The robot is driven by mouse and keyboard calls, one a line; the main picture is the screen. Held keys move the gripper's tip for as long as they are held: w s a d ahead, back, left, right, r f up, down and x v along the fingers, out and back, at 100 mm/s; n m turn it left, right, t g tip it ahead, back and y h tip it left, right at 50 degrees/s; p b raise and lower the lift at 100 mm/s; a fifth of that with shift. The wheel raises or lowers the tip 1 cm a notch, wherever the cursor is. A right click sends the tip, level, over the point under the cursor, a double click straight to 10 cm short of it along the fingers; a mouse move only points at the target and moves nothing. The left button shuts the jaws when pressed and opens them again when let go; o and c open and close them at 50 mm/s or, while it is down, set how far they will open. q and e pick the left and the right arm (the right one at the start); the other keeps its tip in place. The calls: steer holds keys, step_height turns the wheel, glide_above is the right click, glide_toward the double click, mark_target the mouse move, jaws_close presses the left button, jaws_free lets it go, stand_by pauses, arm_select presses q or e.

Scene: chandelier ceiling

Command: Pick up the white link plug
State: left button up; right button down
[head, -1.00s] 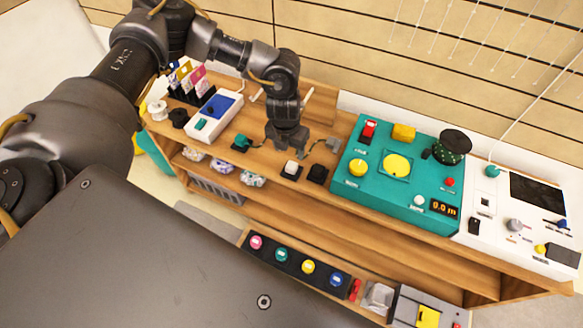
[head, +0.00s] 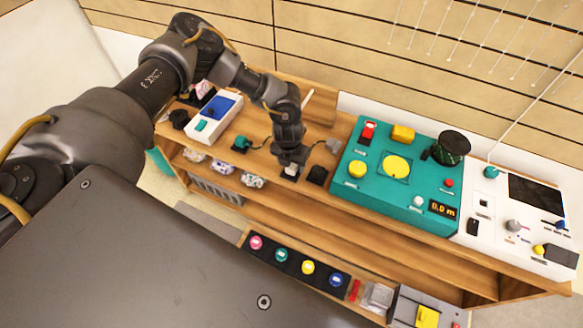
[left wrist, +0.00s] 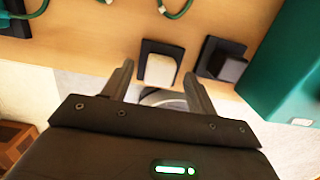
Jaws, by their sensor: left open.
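The white link plug (head: 290,169) stands on a small black base near the front edge of the wooden shelf top. It also shows in the left wrist view (left wrist: 160,69), between and just beyond my fingers. My left gripper (head: 291,160) reaches down over the plug and partly hides it in the head view. In the left wrist view the left gripper (left wrist: 159,78) is open, one finger on each side of the plug. I cannot tell whether the fingers touch it. My right gripper is not in view.
A black plug (head: 317,175) on its own base stands close to the right. The teal console (head: 345,180) is beyond it. A teal plug with a cable (head: 242,143) lies to the left. The wooden shelf top (head: 265,160) has a front edge near the plugs.

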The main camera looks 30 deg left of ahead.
arm_select(q)
step_height(320, 180, down, 2)
steer(key=shift+w, duration=0.1)
steer(key=c, duration=1)
steer(key=shift+r, duration=0.15)
steer(key=shift+c, duration=0.3)
steer(key=shift+r, duration=0.25)
step_height(320, 180, up, 2)
steer(key=shift+r, duration=0.1)
steer(key=s+d+r, duration=0.9)
steer(key=s+r, duration=0.1)
steer(key=shift+d+b, duration=0.25)
steer(key=shift+b, duration=0.05)
